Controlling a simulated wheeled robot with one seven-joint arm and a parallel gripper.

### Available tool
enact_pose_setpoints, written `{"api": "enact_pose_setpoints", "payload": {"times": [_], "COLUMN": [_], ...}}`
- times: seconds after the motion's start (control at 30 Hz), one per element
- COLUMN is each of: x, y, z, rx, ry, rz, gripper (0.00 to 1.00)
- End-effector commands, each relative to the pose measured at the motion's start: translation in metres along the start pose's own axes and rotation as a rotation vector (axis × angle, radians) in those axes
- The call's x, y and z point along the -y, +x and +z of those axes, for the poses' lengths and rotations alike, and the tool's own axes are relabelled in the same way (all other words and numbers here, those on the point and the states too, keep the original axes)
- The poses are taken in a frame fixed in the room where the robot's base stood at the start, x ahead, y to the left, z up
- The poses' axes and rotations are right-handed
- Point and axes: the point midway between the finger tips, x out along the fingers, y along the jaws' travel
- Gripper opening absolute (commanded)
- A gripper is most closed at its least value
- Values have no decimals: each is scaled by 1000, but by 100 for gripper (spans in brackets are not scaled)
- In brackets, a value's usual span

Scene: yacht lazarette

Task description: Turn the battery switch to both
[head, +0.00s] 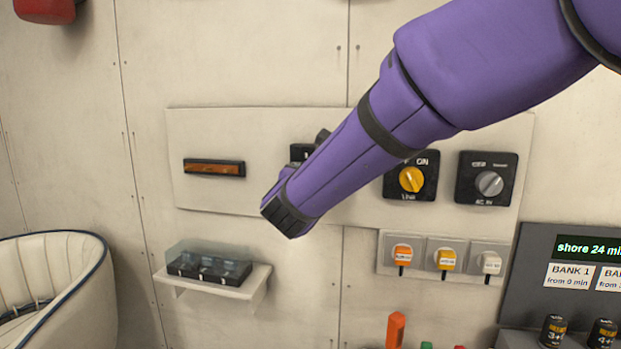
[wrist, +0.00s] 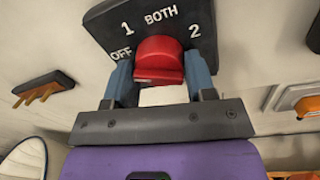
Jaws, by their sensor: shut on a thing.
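The battery switch (wrist: 205,20) is a black plate with white marks OFF, 1, BOTH and 2 around a red knob (wrist: 158,48). In the wrist view my gripper (wrist: 159,70) is shut on the red knob, one blue-grey finger on each side. BOTH stands above the knob, OFF and 1 to the left, 2 to the right. I cannot tell which mark the knob points at. In the head view my purple arm hides the knob and most of the switch; only a corner of its black plate (head: 300,152) shows.
On the same wall panel are a bar with copper strips (head: 214,168) at left, and a yellow rotary switch (head: 411,180) and a grey one (head: 489,183) at right. Below are a shelf with a clear-covered box (head: 209,263) and capped outlets (head: 445,259).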

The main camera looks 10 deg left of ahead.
Motion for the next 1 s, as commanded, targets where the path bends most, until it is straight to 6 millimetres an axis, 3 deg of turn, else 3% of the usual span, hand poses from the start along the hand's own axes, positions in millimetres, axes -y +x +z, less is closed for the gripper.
{"api": "enact_pose_setpoints", "payload": {"times": [0.37, 1.0], "x": [1, 0], "y": [1, 1], "z": [-1, -2], "rx": [11, 54], "ry": [168, 762], "rz": [-1, 7], "gripper": [27, 27]}}
